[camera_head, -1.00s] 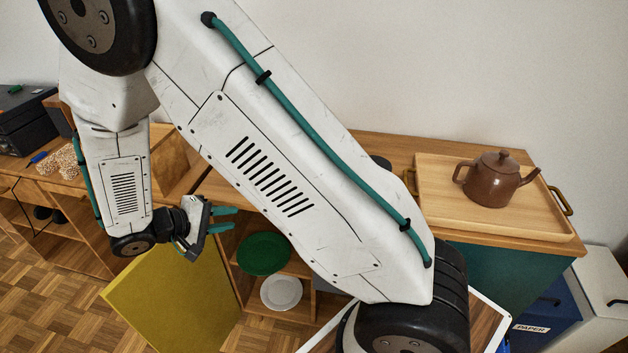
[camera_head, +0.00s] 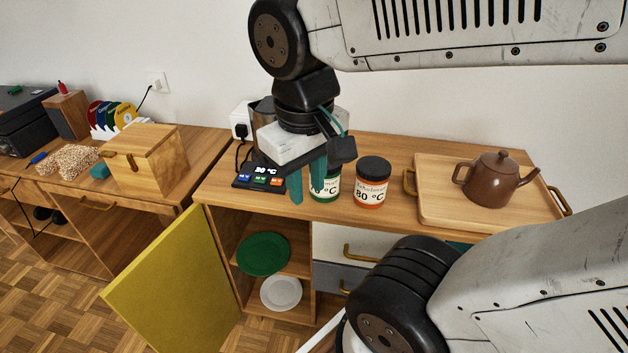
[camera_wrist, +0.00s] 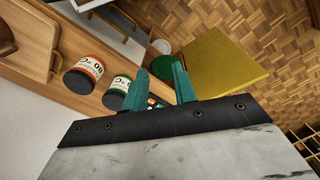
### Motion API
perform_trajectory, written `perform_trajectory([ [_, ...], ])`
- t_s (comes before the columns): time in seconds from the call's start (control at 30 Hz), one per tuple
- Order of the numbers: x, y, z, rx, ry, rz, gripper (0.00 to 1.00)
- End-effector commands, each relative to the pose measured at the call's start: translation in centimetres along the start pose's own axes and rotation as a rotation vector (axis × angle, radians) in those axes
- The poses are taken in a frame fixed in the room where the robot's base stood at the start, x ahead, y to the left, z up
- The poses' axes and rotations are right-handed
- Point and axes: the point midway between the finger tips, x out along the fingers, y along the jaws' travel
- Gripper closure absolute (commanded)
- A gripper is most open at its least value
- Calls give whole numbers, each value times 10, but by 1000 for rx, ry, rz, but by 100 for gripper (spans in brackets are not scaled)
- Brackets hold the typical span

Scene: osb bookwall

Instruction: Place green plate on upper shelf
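The green plate (camera_head: 263,254) is on the upper shelf (camera_head: 297,262) inside the open cabinet. It also shows in the wrist view (camera_wrist: 161,67), partly hidden by a finger. A white plate (camera_head: 281,293) is below it in the lower compartment. My gripper (camera_head: 307,188) is above the countertop, in front of the kettle base and beside the green-labelled jar, higher than the plate and apart from it. Its two teal fingers point down, spread apart with nothing between them, as the wrist view (camera_wrist: 162,88) also shows.
The yellow cabinet door (camera_head: 175,285) stands open to the left. A green-labelled jar (camera_head: 327,188), an orange-labelled jar (camera_head: 371,184) and a tray (camera_head: 440,203) with a brown teapot (camera_head: 493,180) are on the countertop. A wooden box (camera_head: 145,160) is on the left counter.

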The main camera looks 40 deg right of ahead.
Motion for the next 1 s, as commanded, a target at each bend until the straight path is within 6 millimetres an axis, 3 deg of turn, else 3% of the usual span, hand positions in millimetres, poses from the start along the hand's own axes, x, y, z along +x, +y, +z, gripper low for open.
perform_trajectory([
  [0.1, -4, 2, 11, -11, 49, -41, 75],
  [0.2, -5, 2, 14, -15, 64, -56, 100],
  [0.33, -3, 0, 14, -27, 55, -59, 100],
  [0.47, 12, -11, 9, -50, -26, -58, 100],
  [0.77, 74, -55, -28, -70, -272, -137, 100],
  [1.0, 144, -106, -68, 16, -352, -231, 100],
])
